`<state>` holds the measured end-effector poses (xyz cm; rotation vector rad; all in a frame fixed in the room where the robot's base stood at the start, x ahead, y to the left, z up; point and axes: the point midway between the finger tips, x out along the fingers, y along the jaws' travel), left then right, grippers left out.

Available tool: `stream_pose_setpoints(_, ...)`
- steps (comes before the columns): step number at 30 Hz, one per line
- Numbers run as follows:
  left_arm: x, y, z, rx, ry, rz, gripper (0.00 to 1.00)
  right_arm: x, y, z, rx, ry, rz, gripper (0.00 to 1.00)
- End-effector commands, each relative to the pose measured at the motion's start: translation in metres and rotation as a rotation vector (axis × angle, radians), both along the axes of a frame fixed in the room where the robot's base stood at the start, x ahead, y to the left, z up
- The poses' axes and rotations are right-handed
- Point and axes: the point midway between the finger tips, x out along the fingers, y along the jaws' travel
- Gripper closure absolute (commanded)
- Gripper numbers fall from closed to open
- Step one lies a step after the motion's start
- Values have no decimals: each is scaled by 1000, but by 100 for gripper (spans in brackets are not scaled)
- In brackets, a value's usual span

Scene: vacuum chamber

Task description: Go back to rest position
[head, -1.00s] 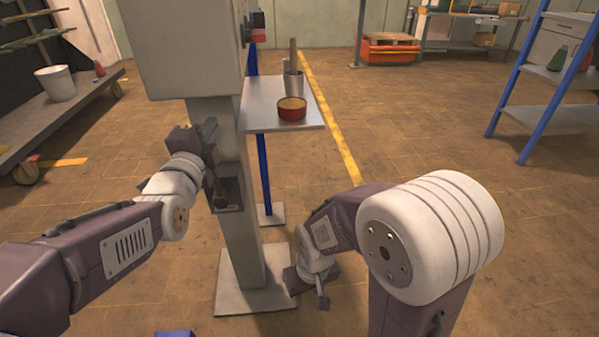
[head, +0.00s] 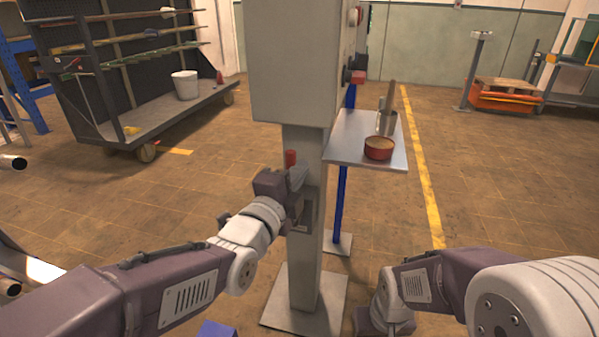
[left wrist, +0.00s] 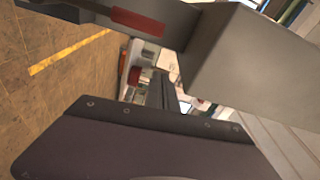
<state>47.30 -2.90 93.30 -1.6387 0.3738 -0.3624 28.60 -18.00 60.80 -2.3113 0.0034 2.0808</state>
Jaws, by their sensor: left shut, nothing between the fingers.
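My left gripper (head: 296,198) is beside the grey post, close to a small dark holder (head: 302,218) on the post's side. It is shut, with nothing seen between its fingers. A short red cylinder (head: 290,157) shows just above it; I cannot tell what it is fixed to. In the left wrist view a dark plate of my own arm fills the bottom, with grey metal and a red strip (left wrist: 138,21) above it. My right arm comes in at the lower right. Its end (head: 370,322) is low by the post's foot, and its fingertips are not clear.
A grey cabinet (head: 292,65) sits on the post (head: 303,255). A side shelf (head: 345,150) holds a red bowl (head: 378,148) and a metal cup (head: 386,124) with a stick-like thing in it. A cart (head: 150,125) with a white bucket (head: 186,85) stands behind left. Open floor lies on both sides.

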Motion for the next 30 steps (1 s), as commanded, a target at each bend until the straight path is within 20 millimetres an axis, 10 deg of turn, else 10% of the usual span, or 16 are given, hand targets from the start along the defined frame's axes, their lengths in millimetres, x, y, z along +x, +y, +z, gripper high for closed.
stream_pose_setpoints(17,4,30,-7,6,13,63,100,0,0,1,0,0,0,64)
stream_pose_setpoints(23,25,140,-125,-22,388,326,100,0,0,1,0,0,0,64)
stream_pose_setpoints(30,-70,204,-274,-458,1107,747,100,0,0,2,0,0,0,64)
